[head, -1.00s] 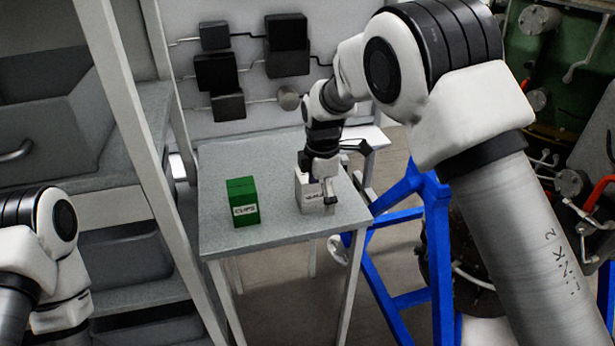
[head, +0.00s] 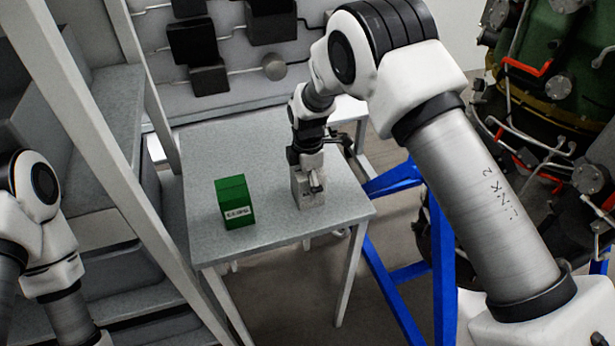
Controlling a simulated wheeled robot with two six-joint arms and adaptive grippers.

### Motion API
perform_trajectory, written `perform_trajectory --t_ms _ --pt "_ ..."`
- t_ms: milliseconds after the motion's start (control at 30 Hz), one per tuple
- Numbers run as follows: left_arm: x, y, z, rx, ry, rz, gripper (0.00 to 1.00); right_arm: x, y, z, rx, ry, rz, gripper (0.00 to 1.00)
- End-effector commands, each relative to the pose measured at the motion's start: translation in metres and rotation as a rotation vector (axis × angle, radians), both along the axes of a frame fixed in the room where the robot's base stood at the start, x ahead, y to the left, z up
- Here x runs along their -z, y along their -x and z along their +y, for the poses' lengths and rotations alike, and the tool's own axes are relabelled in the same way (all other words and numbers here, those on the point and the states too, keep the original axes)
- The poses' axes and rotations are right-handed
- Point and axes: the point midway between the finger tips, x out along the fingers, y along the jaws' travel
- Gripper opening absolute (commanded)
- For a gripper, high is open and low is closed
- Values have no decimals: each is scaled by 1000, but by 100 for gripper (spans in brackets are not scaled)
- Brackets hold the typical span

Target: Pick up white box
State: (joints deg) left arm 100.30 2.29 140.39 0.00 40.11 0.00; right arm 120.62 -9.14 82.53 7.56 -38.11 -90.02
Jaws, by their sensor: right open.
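The white box (head: 308,202) stands on the right part of the small grey table (head: 262,150) in the head view. My right gripper (head: 313,184) comes down over it from above. It is open, with its fingers at the box's upper part; I cannot tell whether they touch it. The gripper hides much of the box's top and its label. My left arm shows at the left edge, but its gripper is out of view.
A green box (head: 235,202) with a white label stands on the table to the left of the white box, with bare tabletop between them. A blue stand (head: 440,255) is right of the table. Grey shelving (head: 85,215) is close on the left.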

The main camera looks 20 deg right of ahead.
Motion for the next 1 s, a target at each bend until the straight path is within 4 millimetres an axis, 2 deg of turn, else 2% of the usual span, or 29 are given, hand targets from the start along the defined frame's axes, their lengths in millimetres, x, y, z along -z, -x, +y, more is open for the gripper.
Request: perform_trajectory --t_ms 167,200,267,300,433,833,933,1000 --pt "1 0 0 0 0 0 40 2 0 0 0 0 -2 100" --pt "1 0 0 0 0 0 40 2 0 0 0 0 -2 96" --pt "1 0 0 0 0 0 40 2 0 0 0 0 -2 75" --pt "1 0 0 0 0 1 40 2 0 0 0 0 -2 61" --pt "1 0 0 0 0 1 40 2 0 0 0 0 -1 15" --pt "2 0 0 0 0 0 40 2 0 0 0 0 0 14" --pt "8 0 0 0 0 0 40 -7 -1 0 0 0 -3 14" --pt "14 0 0 0 0 0 40 -20 -1 0 0 0 -6 14"
